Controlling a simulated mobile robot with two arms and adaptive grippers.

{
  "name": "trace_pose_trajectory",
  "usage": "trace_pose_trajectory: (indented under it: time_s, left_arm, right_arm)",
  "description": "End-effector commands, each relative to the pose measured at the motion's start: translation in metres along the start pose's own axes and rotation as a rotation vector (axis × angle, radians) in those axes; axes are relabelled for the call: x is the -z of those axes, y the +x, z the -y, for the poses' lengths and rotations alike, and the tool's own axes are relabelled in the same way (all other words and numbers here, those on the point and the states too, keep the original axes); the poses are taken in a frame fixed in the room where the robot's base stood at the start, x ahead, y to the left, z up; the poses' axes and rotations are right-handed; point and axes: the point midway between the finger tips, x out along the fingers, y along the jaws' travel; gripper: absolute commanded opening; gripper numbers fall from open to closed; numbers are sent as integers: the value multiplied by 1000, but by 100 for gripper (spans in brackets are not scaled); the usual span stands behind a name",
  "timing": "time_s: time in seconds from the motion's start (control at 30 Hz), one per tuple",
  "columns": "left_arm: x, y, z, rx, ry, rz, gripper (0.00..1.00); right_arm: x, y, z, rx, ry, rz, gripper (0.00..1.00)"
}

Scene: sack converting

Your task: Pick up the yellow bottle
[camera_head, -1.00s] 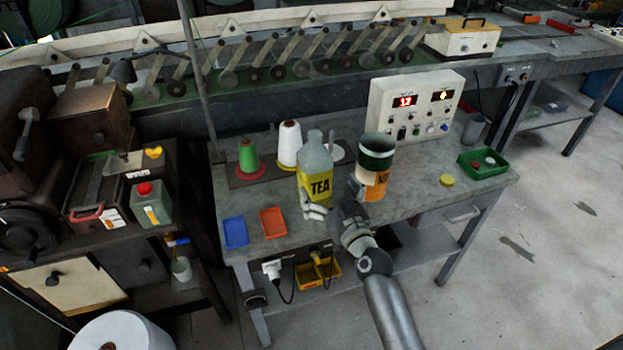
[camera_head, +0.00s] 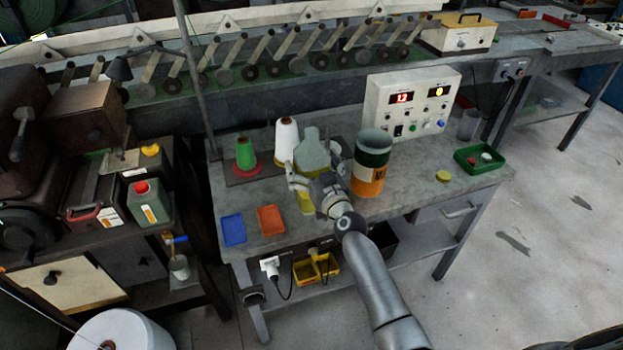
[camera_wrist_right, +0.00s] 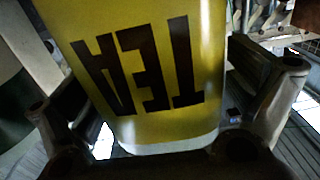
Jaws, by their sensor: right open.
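The yellow bottle is a translucent grey bottle (camera_head: 312,150) with a yellow label, standing upright on the grey workbench. Its label reads TEA and fills the middle of the right wrist view (camera_wrist_right: 160,75), upside down. My right gripper (camera_head: 314,180) is in front of the bottle and hides most of the label in the head view. In the wrist view its open fingers stand on either side of the bottle, with the bottle between them. I cannot tell whether either finger touches it. My left gripper is not in view.
Blue (camera_head: 232,230) and orange (camera_head: 270,220) trays lie at the front left. A control box (camera_head: 408,105) stands behind.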

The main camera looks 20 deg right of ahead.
Motion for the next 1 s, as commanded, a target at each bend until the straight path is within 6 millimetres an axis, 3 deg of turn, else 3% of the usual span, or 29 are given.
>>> trace_pose_trajectory:
  time_s: [0.17,0.67,1.0]
  left_arm:
    - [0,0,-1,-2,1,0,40]
    - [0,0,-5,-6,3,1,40]
    - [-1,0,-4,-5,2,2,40]
  right_arm:
    - [0,0,0,0,0,0,99]
    - [0,0,0,0,0,0,34]
    - [2,0,0,0,0,-2,34]
